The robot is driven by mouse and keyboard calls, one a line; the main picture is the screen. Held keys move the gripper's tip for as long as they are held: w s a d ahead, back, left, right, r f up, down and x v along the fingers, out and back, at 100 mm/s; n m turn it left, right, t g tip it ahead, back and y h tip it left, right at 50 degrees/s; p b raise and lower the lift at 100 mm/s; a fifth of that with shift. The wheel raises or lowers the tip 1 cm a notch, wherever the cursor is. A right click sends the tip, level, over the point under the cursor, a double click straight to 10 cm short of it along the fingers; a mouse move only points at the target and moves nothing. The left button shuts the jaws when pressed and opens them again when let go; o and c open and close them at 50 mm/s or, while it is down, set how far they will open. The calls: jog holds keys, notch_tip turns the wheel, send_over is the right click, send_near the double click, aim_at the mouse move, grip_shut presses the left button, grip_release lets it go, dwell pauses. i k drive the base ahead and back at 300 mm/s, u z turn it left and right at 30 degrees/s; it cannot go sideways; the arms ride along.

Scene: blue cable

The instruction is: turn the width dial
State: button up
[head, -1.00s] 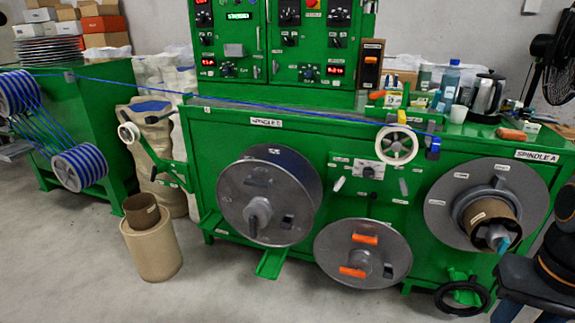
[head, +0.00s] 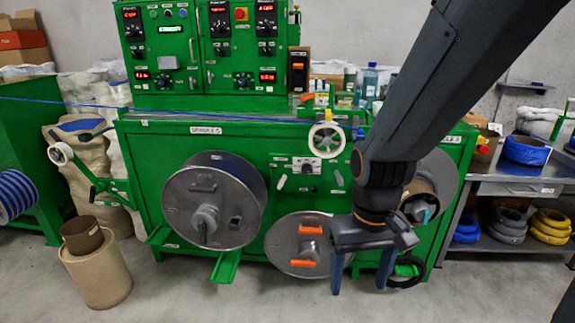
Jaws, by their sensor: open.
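The green machine (head: 140,140) has a control cabinet on top with several black dials, such as one on its right door (head: 265,28) and one lower down (head: 242,80). A small white panel (head: 297,165) on the machine's front also carries a dark knob. The labels are too small to read, so I cannot tell which is the width dial. My gripper (head: 360,285) hangs open and empty, fingers down, in front of the lower right of the machine. It is well below the cabinet and apart from every dial. My arm hides part of the machine's right side.
Large grey spools (head: 215,200) and a disc with orange handles (head: 285,245) stick out in front. A blue cable (head: 60,101) runs across to a white wheel (head: 326,140). A cardboard tube (head: 98,270) stands at left. A shelf (head: 490,186) with coils stands at right.

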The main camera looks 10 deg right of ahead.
aim_at(307, 168)
jog(key=k, duration=0.5)
jog(key=u, duration=0.8)
jog(key=i, duration=1.35)
jog(key=z, duration=0.7)
